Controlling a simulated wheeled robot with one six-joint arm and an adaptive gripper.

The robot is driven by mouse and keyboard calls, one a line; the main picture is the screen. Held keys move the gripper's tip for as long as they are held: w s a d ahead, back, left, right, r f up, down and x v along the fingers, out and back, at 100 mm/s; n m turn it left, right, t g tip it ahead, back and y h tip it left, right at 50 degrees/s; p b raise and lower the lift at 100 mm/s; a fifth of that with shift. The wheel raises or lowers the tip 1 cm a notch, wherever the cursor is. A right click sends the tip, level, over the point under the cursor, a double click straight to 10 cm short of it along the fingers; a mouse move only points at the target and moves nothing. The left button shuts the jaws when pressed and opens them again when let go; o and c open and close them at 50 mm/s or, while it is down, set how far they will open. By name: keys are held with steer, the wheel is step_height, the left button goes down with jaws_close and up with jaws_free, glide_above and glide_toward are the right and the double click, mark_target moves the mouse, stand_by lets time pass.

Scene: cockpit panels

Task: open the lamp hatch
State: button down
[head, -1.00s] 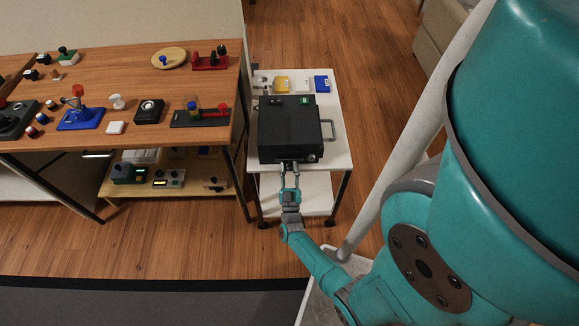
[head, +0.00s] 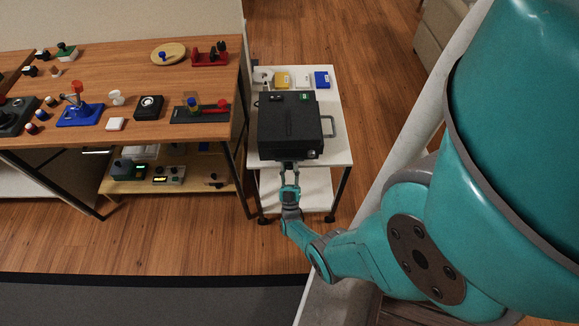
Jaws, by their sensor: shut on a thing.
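A black box-shaped device (head: 288,128) stands on a white cart, with a green button or light on its back part. My gripper (head: 288,164) is at the middle of its near face, at the lower edge, and is shut on a part there. That part looks like the lamp hatch or its edge, but it is too small and too covered by the fingers to make out. The device's near face is mostly out of sight from above, so I cannot tell how far the hatch stands open.
The white cart (head: 340,150) has a side handle and carries small yellow, white and blue boxes behind the device. A wooden table (head: 120,75) with several control devices stands to the left, with a lower shelf (head: 145,185). Wooden floor is free in front.

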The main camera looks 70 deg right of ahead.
stand_by(0.5)
steer(key=c, duration=0.8)
jaws_free()
steer(key=shift+a+f, duration=0.1)
steer(key=shift+f, duration=0.05)
steer(key=shift+s+a+f, duration=0.3)
steer(key=shift+s+a, duration=0.6)
steer(key=shift+a, duration=1.25)
steer(key=shift+s+a+f, duration=0.25)
steer(key=shift+s+a, duration=0.65)
steer(key=shift+a, duration=1.25)
steer(key=shift+s+a+f, duration=0.3)
steer(key=shift+s+a, duration=0.6)
steer(key=shift+a, duration=1.25)
